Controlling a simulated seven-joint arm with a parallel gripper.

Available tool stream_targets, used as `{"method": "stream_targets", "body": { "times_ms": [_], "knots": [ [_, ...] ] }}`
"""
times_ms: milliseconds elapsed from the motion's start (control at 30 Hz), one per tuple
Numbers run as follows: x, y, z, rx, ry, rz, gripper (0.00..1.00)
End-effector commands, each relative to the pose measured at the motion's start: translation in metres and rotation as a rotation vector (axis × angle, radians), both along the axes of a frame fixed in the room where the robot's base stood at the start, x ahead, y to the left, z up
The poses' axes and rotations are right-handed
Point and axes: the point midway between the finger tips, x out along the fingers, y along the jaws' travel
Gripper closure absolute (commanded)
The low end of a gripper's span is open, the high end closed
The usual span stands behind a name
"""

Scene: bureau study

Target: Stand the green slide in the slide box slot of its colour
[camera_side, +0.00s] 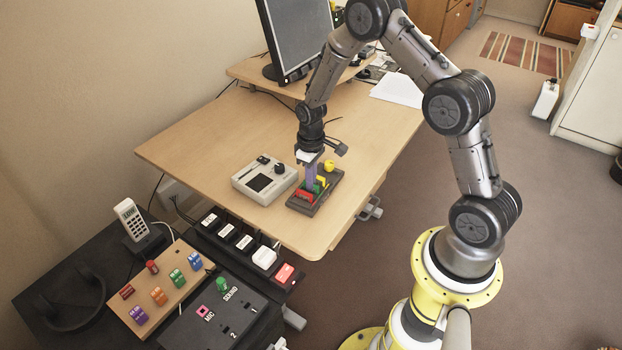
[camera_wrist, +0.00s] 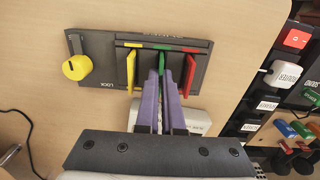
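The dark slide box (camera_side: 329,190) lies on the wooden desk, and its face with yellow, green and red marks shows in the wrist view (camera_wrist: 200,48). The green slide (camera_wrist: 162,62) is upright between the purple fingertips of my gripper (camera_wrist: 162,75), in line with the green mark. It shows partly in the side view (camera_side: 317,188). My gripper (camera_side: 311,175) points down over the box and looks shut on the slide. The slide's lower edge is hidden, so I cannot tell how deep it sits. A yellow slide (camera_wrist: 130,70) and a red slide (camera_wrist: 190,74) stand on either side.
A yellow knob (camera_wrist: 75,67) is on the box's end beside the yellow slide. A pale device (camera_side: 264,180) lies close to the box on the desk. A monitor (camera_side: 298,35) stands behind. Dark switch panels (camera_side: 240,240) flank the desk. Bare desk lies left of the device.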

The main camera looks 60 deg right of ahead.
Motion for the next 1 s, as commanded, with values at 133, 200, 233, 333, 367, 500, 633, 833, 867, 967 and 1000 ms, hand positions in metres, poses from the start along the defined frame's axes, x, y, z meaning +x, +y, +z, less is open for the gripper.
{"method": "stream_targets", "body": {
  "times_ms": [133, 200, 233, 333, 367, 500, 633, 833, 867, 967, 1000],
  "knots": [
    [0.0001, 0.0000, -0.0001, 0.000, 0.000, 0.000, 1.00],
    [0.0001, 0.0000, -0.0001, 0.000, 0.000, 0.000, 0.87],
    [0.0001, 0.0000, -0.0001, 0.000, 0.000, 0.000, 0.81],
    [0.0001, 0.0000, -0.0001, 0.000, 0.000, 0.000, 0.63],
    [0.0001, 0.0000, -0.0001, 0.000, 0.000, 0.000, 0.61],
    [0.0001, 0.0000, -0.0001, 0.000, 0.000, 0.000, 0.61],
    [0.0000, 0.0000, -0.0001, 0.000, 0.000, 0.000, 0.48],
    [0.0000, 0.0000, -0.0001, 0.000, 0.000, 0.000, 0.46],
    [0.0000, 0.0000, -0.0001, 0.000, 0.000, 0.000, 0.46],
    [0.0002, -0.0001, 0.0011, 0.000, -0.001, 0.000, 0.46],
    [0.0004, -0.0001, 0.0028, 0.000, -0.001, 0.000, 0.46]
  ]
}}
